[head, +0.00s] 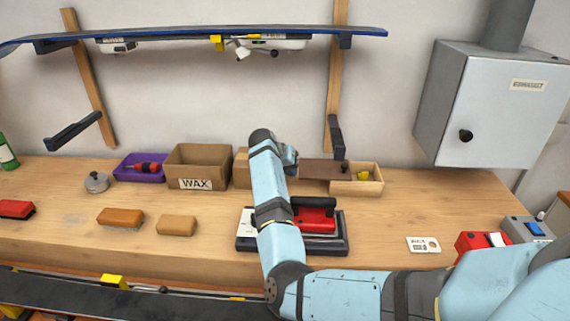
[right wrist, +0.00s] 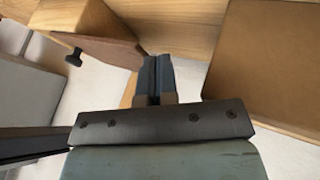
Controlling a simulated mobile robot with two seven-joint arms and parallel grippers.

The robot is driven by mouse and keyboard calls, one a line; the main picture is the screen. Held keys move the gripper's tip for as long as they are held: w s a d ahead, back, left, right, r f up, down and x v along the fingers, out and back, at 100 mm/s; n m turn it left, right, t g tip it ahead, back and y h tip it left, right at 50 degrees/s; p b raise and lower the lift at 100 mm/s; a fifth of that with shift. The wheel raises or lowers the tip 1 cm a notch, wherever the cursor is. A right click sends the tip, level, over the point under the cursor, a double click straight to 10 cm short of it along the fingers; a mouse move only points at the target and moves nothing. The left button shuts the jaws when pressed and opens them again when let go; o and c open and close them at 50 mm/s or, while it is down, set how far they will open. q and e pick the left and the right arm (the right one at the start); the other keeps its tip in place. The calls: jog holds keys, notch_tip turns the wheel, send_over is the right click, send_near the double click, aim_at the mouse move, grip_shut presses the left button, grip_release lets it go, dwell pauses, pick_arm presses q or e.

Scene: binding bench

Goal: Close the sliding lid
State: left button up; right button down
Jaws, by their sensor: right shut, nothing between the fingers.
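The sliding lid (head: 322,170), a flat brown panel with a dark knob (head: 345,167), lies partly over a light wooden box (head: 358,188) and sticks out to its left. The right part of the box is open and shows something yellow (head: 363,175) inside. My right gripper (head: 290,158) is shut and empty, just left of the lid's left end. In the right wrist view, the shut fingers (right wrist: 158,70) are close to an edge of the lid (right wrist: 82,38); I cannot tell if they touch. My left gripper is not in view.
A cardboard WAX box (head: 198,165) and another box (head: 242,168) stand left of my gripper. The bench right of the wooden box is clear.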

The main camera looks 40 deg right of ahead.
jog(key=shift+d+f, duration=0.15)
jog(key=shift+f, duration=0.1)
